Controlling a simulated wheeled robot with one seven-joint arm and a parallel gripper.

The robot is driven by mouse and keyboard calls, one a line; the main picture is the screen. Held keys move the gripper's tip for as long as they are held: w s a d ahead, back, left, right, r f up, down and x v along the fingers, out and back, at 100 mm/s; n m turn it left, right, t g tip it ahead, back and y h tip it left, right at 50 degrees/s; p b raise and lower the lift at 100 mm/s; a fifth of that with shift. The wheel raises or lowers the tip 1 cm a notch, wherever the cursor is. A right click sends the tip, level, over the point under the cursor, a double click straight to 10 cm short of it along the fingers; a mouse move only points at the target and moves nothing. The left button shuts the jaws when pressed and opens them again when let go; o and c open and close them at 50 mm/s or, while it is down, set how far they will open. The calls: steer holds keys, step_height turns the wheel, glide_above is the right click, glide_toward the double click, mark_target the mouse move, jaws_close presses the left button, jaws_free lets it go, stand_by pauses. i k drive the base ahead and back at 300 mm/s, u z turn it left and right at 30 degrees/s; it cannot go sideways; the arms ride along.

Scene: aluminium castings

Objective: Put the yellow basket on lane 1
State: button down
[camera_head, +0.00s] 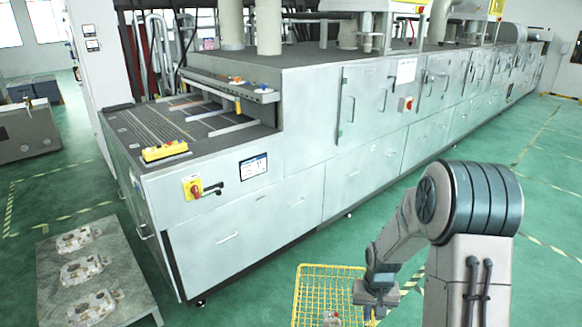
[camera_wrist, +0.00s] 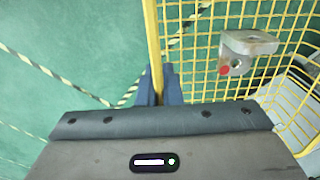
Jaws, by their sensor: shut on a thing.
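The yellow wire basket (camera_head: 322,290) is at the bottom centre of the head view, in front of the long grey machine. My gripper (camera_head: 376,296) is at its right side. In the wrist view, the basket (camera_wrist: 215,48) fills the upper right, and my gripper (camera_wrist: 158,84) is shut on its yellow rim. A grey metal casting with a red spot (camera_wrist: 245,48) lies in the basket; part of it also shows in the head view (camera_head: 332,318). The belt-like infeed bed (camera_head: 190,115) of the machine is at left. No lane number is readable.
A grey table (camera_head: 85,245) with several castings stands at lower left. A yellow box (camera_head: 165,151) sits at the bed's near corner, above a red-and-yellow switch (camera_head: 192,187). Green floor is clear between table, machine and basket.

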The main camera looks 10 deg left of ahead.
mark_target(204, 130)
steer(key=i, duration=2.6)
steer(key=u, duration=1.55)
